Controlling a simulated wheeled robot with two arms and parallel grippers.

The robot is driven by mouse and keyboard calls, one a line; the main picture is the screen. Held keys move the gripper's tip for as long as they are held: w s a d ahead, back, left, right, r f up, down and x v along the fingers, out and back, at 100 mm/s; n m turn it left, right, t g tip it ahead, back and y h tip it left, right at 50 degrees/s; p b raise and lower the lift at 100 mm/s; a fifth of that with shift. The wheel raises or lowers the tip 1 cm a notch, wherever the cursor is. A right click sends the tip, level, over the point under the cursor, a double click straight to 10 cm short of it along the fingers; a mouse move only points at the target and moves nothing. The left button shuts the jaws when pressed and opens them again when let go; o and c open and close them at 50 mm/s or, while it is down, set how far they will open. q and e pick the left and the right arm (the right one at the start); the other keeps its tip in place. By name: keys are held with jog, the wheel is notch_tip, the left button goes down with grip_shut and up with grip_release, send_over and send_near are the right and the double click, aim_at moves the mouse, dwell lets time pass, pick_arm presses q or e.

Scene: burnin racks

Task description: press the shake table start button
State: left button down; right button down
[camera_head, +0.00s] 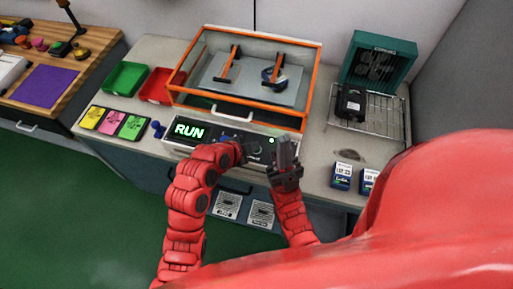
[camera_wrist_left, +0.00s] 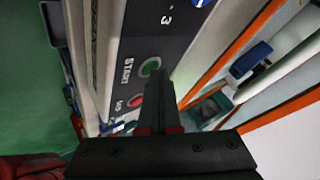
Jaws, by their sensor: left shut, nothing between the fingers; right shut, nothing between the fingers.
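The control panel (camera_head: 170,145) on the front of the shake table has a lit display (camera_head: 189,130) reading RUN and a small green light (camera_head: 271,140). In the left wrist view, the green START button (camera_wrist_left: 150,66) sits above a red button (camera_wrist_left: 136,101). My left gripper (camera_wrist_left: 160,82) is shut and empty; its tips are at the lower edge of the START button, and I cannot tell whether they touch it. In the head view its fingers are mostly hidden at the panel. My right gripper (camera_head: 284,148) is shut and empty at the panel's right end.
The orange-framed enclosure (camera_head: 318,75) stands behind the panel. Green (camera_head: 125,77) and red (camera_head: 155,86) trays and coloured cards (camera_head: 111,122) lie left. A wire rack (camera_head: 373,113) and teal box (camera_head: 380,60) stand right, small blue-white boxes (camera_head: 342,176) in front.

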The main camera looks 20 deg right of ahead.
dwell(0.5)
pick_arm(q)
jog(key=shift+r, duration=0.7)
jog(key=shift+r, duration=0.1)
jog(key=shift+r, duration=2.45)
